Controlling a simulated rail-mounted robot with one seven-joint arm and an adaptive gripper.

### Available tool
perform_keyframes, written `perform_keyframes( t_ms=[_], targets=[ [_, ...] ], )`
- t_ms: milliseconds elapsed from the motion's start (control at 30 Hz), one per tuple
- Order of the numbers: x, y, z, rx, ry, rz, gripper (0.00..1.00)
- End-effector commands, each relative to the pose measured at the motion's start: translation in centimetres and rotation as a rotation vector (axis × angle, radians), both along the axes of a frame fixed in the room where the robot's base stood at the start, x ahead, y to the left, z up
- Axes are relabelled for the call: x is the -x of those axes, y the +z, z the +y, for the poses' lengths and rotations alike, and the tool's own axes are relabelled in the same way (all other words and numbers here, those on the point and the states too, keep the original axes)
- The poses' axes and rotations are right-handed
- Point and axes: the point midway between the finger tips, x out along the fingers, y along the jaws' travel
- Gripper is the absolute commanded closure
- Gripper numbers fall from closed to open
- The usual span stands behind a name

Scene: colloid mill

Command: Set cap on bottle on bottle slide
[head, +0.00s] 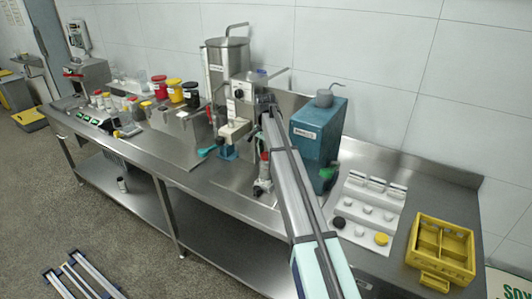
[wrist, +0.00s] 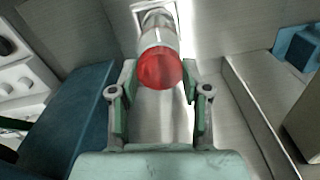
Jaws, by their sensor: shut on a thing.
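A red cap (wrist: 160,68) shows in the wrist view between the fingertips of my gripper (wrist: 159,80), which is shut on it. A pale cylindrical bottle (wrist: 159,38) lies directly beyond the cap, in line with it. I cannot tell whether the cap is seated on it or only close to it. In the head view the red cap (head: 264,156) shows small above the pale bottle (head: 264,171), in front of the mill, just left of my arm. My gripper is not clearly seen there. The bottle slide under the bottle is mostly hidden.
A blue machine (head: 318,130) stands close to the right of my arm. A white tray (head: 352,233) with pale parts and a black and a yellow cap lies further right, beside a yellow crate (head: 455,232). A steel hopper (head: 228,60) stands behind. Jars crowd the bench's left end.

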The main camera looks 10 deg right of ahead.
Motion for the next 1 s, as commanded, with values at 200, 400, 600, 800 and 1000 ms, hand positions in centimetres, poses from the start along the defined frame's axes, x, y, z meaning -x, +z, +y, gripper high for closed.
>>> perform_keyframes(
  t_ms=[200, 400, 600, 800, 1000],
  targets=[
    [0.0, -0.01, 0.0, 0.0, 0.0, 0.0, 0.63],
    [0.0, -0.18, 0.0, 0.0, 0.0, 0.0, 0.63],
    [0.0, -0.51, 0.01, 0.0, 0.0, 0.0, 0.63],
    [0.0, -0.62, 0.0, 0.0, 0.0, 0.0, 0.63],
    [0.0, -0.61, 0.01, 0.0, 0.0, 0.0, 0.63]
  ],
)
